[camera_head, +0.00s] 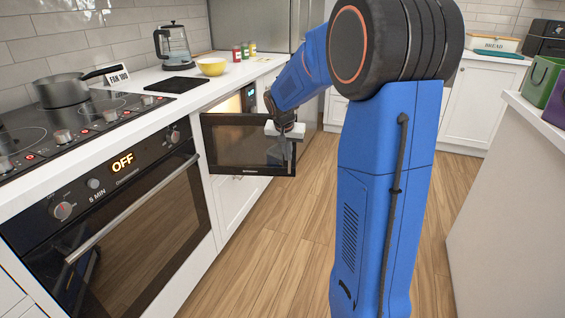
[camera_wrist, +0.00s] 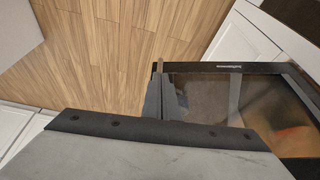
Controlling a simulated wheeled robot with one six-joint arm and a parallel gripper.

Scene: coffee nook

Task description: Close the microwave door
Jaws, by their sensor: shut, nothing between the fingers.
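The microwave door (camera_head: 238,145) is a black-framed glass panel that stands open, swung out from the lit microwave (camera_head: 232,105) built in under the counter. My gripper (camera_head: 288,150) is at the free right side of the door, in front of its outer face or edge. In the wrist view the door (camera_wrist: 215,67) fills the right side, and my shut gripper (camera_wrist: 160,80) lies beside its left edge. The fingers hold nothing. I cannot tell whether they touch the door.
An oven (camera_head: 130,215) with a long handle is at the left, below a cooktop with a saucepan (camera_head: 62,90). A yellow bowl (camera_head: 211,67) and a kettle (camera_head: 173,45) stand on the counter. The wood floor (camera_head: 270,245) is clear. A white island (camera_head: 510,190) stands at the right.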

